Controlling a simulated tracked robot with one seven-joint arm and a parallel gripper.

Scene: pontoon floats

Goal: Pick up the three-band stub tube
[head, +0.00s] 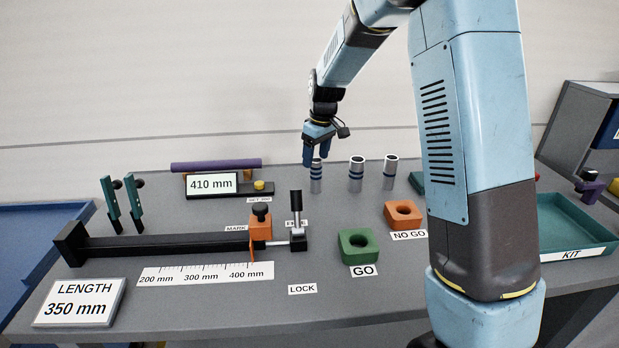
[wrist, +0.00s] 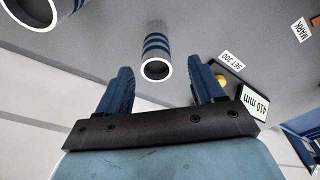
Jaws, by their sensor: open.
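The three-band stub tube (head: 316,178) is a grey metal tube with blue bands. It stands upright on the grey bench, leftmost of three similar tubes. In the wrist view the tube (wrist: 156,48) shows several blue bands and its open end faces me. My gripper (head: 317,157) is just above this tube in the head view, and the fingertips partly overlap its top there. In the wrist view my gripper (wrist: 160,78) is open, its two blue fingers on either side of the tube's line and the tube a little beyond the tips. Nothing is held.
Two other tubes, a middle one (head: 356,174) and a right one (head: 390,174), stand close on the right. A purple bar (head: 216,165) and the 410 mm display (head: 211,184) are at left. Green GO (head: 358,247) and orange NO GO (head: 404,214) blocks sit in front.

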